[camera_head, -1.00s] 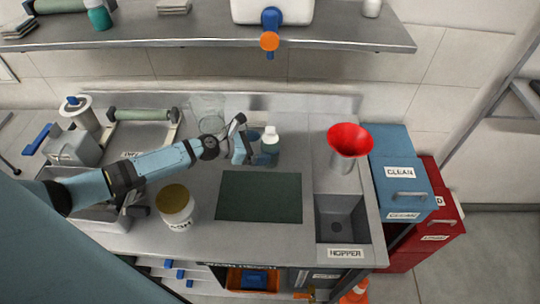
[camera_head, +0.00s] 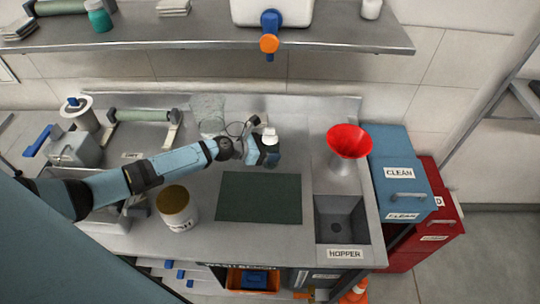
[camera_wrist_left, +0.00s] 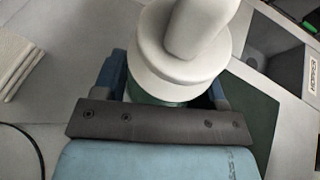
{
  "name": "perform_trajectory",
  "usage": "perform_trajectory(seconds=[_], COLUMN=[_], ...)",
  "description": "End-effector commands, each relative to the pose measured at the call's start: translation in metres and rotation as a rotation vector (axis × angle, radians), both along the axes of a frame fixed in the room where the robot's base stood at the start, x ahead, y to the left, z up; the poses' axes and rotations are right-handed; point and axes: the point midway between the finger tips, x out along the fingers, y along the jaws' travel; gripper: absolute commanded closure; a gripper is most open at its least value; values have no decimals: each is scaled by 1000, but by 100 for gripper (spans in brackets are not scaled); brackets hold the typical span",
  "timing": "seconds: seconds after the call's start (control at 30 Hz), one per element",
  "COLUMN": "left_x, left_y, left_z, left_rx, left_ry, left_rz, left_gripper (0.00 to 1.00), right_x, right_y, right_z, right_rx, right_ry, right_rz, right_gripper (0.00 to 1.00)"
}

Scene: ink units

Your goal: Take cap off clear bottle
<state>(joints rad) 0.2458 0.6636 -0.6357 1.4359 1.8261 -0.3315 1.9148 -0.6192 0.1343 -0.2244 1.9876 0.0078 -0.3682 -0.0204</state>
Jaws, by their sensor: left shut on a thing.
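A bottle with a white cap (camera_head: 270,136) stands at the back of the worktop, behind the dark green mat. My left gripper (camera_head: 268,154) is at it and hides most of its body in the head view. In the left wrist view the white cap (camera_wrist_left: 185,50) is large, with a narrower white part rising from it. A strip of greenish bottle body (camera_wrist_left: 150,99) shows below the cap. The fingers of my left gripper (camera_wrist_left: 165,85) lie on both sides of the body, shut on it. The cap is on the bottle. My right gripper is not in view.
The dark green mat (camera_head: 259,197) is bare. A glass beaker (camera_head: 208,112) stands behind my left arm, and a jar with a brownish lid (camera_head: 177,207) stands in front of it. A red funnel (camera_head: 349,142) is to the right, above the hopper basin (camera_head: 341,217).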

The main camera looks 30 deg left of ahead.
Motion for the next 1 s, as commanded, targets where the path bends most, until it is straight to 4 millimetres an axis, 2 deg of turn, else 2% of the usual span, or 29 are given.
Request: perform_trajectory(seconds=[0.17,0.5,0.6,0.8,1.0], left_x=[1,1,1,0,0], left_y=[0,1,0,0,0], left_z=[9,74,88,101,101], left_rx=[0,2,1,-1,-1], left_ry=[-3,-6,-5,-2,-1], left_rz=[-1,-1,-2,0,0], left_gripper=[75,75,75,75,75], right_x=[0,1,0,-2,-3], right_y=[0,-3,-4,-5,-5], right_z=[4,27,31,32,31], right_rx=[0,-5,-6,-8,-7], right_ry=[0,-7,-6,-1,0], right_rz=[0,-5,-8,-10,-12], right_gripper=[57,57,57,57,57])
